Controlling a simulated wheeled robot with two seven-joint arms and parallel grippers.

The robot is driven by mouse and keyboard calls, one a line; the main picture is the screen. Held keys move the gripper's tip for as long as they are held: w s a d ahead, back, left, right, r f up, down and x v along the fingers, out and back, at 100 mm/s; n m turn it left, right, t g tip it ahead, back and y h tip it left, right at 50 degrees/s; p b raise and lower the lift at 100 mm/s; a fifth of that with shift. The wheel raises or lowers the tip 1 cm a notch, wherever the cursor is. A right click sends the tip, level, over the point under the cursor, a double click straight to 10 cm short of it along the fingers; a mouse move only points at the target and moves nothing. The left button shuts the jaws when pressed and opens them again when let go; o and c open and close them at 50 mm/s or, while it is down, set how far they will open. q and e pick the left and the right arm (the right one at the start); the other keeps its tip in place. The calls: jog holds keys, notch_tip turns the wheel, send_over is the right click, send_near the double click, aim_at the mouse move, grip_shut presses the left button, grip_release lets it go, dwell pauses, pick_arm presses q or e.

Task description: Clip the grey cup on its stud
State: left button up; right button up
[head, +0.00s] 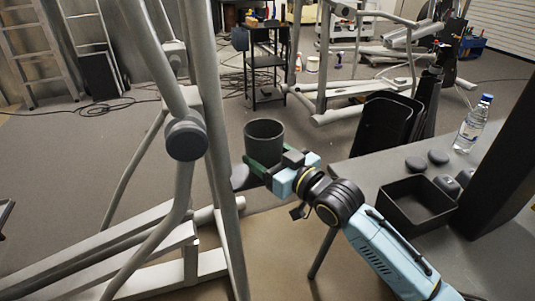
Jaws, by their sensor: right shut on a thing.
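The dark grey cup (265,138) is upright with its open top facing up, near the middle of the head view. My right gripper (262,167) is shut on the lower part of the cup, reaching in from the lower right. The cup appears just right of the pale upright post of the elliptical machine (207,120). My left gripper is not in view.
The grey table (385,165) at the right holds a black open box (408,217), dark round pieces (438,157) and a water bottle (473,124). A tall dark panel (500,160) stands at its right. The elliptical's frame bars (130,245) fill the lower left.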

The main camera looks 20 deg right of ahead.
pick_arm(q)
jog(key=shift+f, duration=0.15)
pick_arm(e)
jog(key=shift+f, duration=0.55)
jog(key=o, duration=1.1)
jog(key=shift+c, duration=0.2)
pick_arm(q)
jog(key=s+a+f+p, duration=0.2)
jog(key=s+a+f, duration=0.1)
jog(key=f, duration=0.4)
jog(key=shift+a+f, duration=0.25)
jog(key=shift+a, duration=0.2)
pick_arm(e)
jog(key=v, duration=1.3)
jog(key=shift+s, duration=0.2)
jog(key=shift+d, duration=0.1)
